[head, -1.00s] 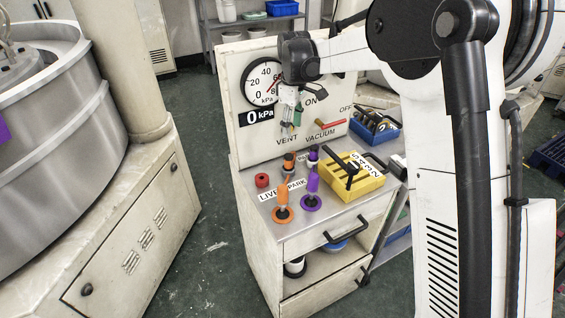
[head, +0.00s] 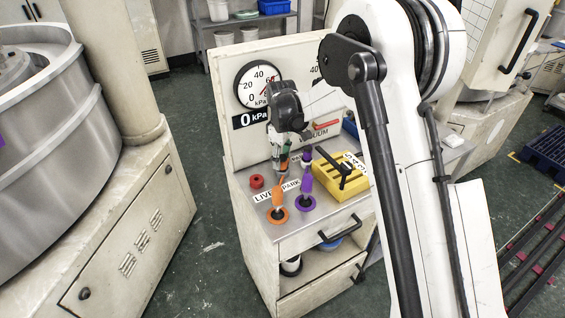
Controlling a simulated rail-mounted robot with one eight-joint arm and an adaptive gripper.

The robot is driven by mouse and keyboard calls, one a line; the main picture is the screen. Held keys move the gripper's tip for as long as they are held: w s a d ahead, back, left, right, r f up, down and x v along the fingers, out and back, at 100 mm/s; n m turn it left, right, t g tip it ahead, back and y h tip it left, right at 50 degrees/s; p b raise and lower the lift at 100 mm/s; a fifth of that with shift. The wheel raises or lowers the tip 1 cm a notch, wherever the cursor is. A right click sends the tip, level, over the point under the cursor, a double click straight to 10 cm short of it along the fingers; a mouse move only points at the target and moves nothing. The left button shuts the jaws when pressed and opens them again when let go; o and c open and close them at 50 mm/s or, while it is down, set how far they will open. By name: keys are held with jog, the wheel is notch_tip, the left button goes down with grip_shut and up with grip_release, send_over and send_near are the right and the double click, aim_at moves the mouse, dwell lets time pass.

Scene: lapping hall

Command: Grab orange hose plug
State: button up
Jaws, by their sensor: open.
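An orange hose plug (head: 279,194) stands tilted in an orange-ringed port at the front left of the cabinet top. Behind it is another small orange piece (head: 283,158), mostly hidden by my gripper (head: 281,161). My gripper points down at this rear orange piece, with its jaws open. Whether the fingertips touch it or sit around it is too small to tell. A purple plug (head: 306,186) stands in a purple-ringed port to the right of the front orange plug, with another purple piece (head: 306,154) behind it.
A yellow holder (head: 342,182) with a black handle stands right of the plugs. A red knob (head: 257,181) is at the left. The gauge panel (head: 240,148) rises behind my gripper. A LIVE label (head: 264,194) lies near the front plugs.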

jog(key=shift+f, duration=0.65)
jog(key=shift+c, duration=0.5)
grip_shut()
jog(key=shift+r, duration=0.15)
